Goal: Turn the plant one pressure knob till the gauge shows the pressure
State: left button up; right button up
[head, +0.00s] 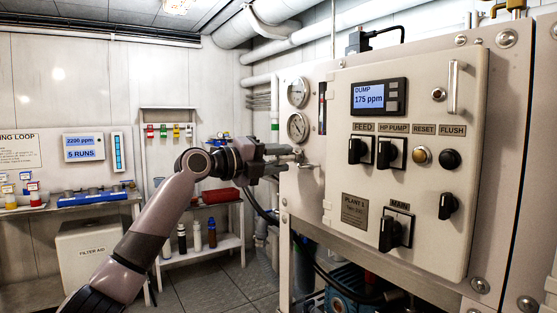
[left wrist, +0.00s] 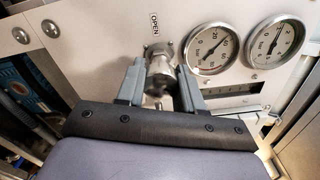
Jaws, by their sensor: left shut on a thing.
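The plant one pressure knob (left wrist: 160,72) is a metal valve on the panel, under the printed word OPEN in the left wrist view. My left gripper (left wrist: 160,85) is shut on it, one finger on each side. In the head view my left gripper (head: 284,158) reaches the left edge of the plant one panel, just below the gauges. The nearer gauge (left wrist: 209,50) is marked in bar; its exact reading is too small to tell. A second bar gauge (left wrist: 275,46) sits beside it. In the head view the gauges show as an upper one (head: 297,92) and a lower one (head: 298,127). My right gripper is not in view.
The control box (head: 420,180) has a display (head: 379,96) reading DUMP 175 ppm, several black switches and a MAIN switch (head: 396,229). A shelf (head: 205,246) with bottles and a red tray (head: 220,195) stands behind my left arm. Open floor lies at the lower left middle.

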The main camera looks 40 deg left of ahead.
aim_at(275, 160)
pick_arm(q)
jog(key=shift+d+f+m, duration=0.1)
jog(key=shift+f+m, duration=0.05)
jog(key=shift+m, duration=0.25)
jog(key=o, duration=1)
jog(key=shift+o, duration=0.2)
jog(key=b+v, duration=0.2)
jog(key=v, duration=0.4)
jog(key=shift+s, duration=0.15)
jog(key=shift+s+a, duration=0.25)
jog(key=shift+s, duration=0.1)
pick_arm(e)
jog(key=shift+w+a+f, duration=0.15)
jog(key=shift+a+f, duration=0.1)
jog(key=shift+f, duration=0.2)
